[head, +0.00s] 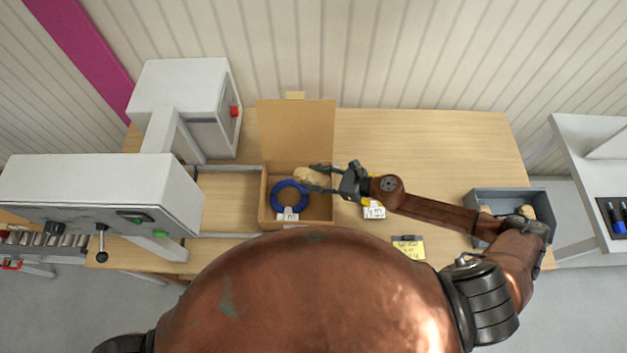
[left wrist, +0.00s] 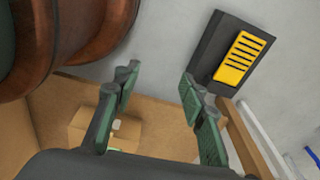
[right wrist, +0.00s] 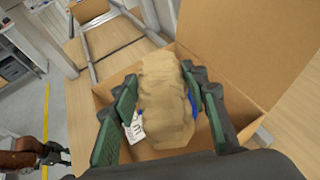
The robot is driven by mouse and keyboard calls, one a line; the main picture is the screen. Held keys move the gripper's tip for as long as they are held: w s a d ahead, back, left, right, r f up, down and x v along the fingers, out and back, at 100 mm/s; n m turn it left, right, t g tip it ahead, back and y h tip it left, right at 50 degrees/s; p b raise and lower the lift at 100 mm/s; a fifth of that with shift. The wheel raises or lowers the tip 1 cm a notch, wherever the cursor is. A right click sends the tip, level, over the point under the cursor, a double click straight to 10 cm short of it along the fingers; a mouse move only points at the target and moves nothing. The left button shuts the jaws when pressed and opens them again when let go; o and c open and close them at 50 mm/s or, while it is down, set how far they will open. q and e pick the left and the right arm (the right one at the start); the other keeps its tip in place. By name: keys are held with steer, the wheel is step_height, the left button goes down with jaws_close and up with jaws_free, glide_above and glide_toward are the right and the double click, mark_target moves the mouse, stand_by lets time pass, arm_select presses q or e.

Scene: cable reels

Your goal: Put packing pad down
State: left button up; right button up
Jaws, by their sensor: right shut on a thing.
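The packing pad (right wrist: 166,105) is a crumpled tan bundle. It also shows in the head view (head: 306,177). My right gripper (head: 318,179) is shut on it, with a green finger on each side of the pad in the right wrist view (right wrist: 158,100). The pad is held over the open cardboard box (head: 295,118), beside a blue cable reel (head: 290,193) with a white label inside the box. The pad hides part of the reel in the right wrist view. My left gripper (left wrist: 160,95) is open with nothing between its fingers, away from the box.
A grey bin (head: 480,198) with tan pads stands at the table's right. A white label card (head: 374,210) and a yellow note (head: 409,247) lie on the table (head: 440,140). White machines stand at the left. The back right tabletop is clear.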

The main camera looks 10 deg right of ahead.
mark_target(313, 182)
step_height(313, 182, down, 2)
steer(key=shift+w+a+f, duration=0.1)
steer(key=shift+f, duration=0.1)
steer(key=shift+f+p, duration=0.3)
steer(key=shift+f, duration=0.1)
arm_select(q)
steer(key=shift+s+r, duration=0.2)
steer(key=shift+s, duration=0.75)
steer(key=shift+f, duration=0.1)
arm_select(e)
steer(key=shift+f, duration=0.15)
arm_select(q)
steer(key=shift+w+f+b, duration=0.25)
steer(key=shift+f+b, duration=0.25)
steer(key=shift+b, duration=0.1)
arm_select(e)
steer(key=shift+f, duration=0.5)
steer(key=o, duration=0.9)
steer(key=shift+o, duration=0.2)
